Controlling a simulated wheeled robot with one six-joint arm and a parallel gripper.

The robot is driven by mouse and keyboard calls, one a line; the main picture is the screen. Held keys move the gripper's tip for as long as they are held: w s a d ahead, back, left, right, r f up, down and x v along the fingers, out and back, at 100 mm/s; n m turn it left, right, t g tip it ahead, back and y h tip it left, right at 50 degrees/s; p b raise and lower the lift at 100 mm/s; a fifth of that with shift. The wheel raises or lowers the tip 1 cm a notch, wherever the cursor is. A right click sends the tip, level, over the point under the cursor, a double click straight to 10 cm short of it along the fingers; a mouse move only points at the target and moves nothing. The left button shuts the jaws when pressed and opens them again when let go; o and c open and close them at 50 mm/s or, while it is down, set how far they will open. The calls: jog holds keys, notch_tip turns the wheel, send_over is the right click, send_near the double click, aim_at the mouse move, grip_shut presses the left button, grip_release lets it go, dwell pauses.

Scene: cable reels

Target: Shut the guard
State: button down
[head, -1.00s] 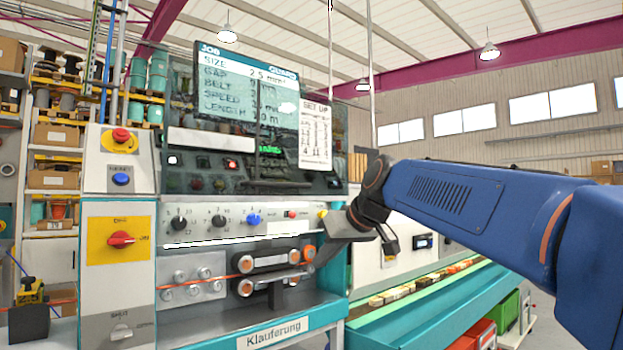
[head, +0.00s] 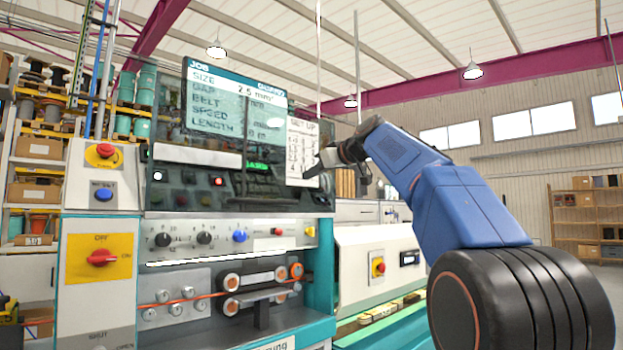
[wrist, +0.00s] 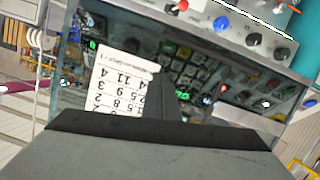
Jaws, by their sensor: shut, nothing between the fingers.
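A dark, see-through panel (head: 205,185), which looks like the guard, stands raised on the machine in the head view. The screen and lit controls show through it, and the rollers (head: 255,278) below are uncovered. The panel also fills the middle of the wrist view (wrist: 220,95). My gripper (head: 318,166) is at the panel's right side, by the white set-up sheet (head: 303,150). I cannot tell whether it touches the panel. In the wrist view my gripper (wrist: 168,98) shows as a dark shut shape beside the sheet, with nothing held.
A knob row (head: 205,238) runs under the panel. A left column carries a red button (head: 105,151) and a red rotary switch (head: 102,257). An orange cable (head: 185,295) passes into the rollers. A long pale housing (head: 375,275) lies to the right. The air above my arm is clear.

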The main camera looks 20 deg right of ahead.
send_near(287, 188)
jog(key=x, duration=0.4)
jog(key=shift+r, duration=0.1)
jog(key=shift+w+f, duration=0.2)
jog(key=shift+f, duration=0.05)
jog(key=shift+d+f, duration=0.15)
jog(key=shift+f, duration=0.7)
jog(key=shift+d+f, duration=0.2)
jog(key=shift+f, duration=0.65)
jog(key=shift+f, duration=0.1)
